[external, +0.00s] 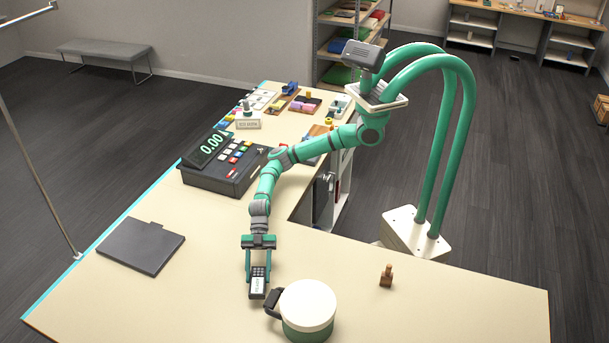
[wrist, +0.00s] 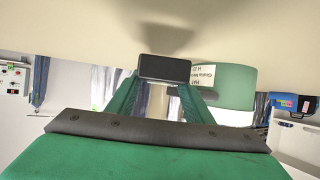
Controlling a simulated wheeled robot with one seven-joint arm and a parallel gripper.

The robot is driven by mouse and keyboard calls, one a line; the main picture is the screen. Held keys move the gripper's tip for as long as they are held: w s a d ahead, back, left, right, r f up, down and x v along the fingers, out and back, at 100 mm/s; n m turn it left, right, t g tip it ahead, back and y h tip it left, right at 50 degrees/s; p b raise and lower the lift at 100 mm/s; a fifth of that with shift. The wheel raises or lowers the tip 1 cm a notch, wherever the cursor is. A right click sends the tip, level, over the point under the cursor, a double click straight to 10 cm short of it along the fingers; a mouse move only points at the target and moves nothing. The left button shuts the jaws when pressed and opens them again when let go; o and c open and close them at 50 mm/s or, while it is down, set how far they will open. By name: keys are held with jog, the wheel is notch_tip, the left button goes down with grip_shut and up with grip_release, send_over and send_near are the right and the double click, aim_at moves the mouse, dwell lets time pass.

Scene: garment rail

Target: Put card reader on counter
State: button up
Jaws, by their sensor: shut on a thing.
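The card reader (external: 257,284) is a small dark handset with a keypad and a light screen. My gripper (external: 258,274) is shut on it, one green finger at each side. In the wrist view the reader's dark end (wrist: 164,68) shows between the two fingers (wrist: 163,85). The reader is upright over the front part of the pale counter (external: 205,290). A soft shadow lies on the counter beside it in the wrist view. I cannot tell whether its lower end touches the counter.
A green round tin with a cream lid (external: 308,305) and a dark strap-like piece (external: 273,301) stand close right of the reader. A dark flat pad (external: 140,246) lies left, the cash register (external: 225,165) behind. A wooden stamp (external: 387,275) stands right. Counter between pad and reader is clear.

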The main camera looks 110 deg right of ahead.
aim_at(258, 280)
jog(key=shift+w+a+f, duration=0.15)
jog(key=shift+w+f, duration=0.05)
jog(key=shift+f, duration=0.15)
notch_tip(258, 280, down, 3)
jog(key=shift+r, duration=0.1)
jog(key=o, duration=1.2)
jog(key=shift+o, duration=0.5)
jog(key=v, duration=1.2)
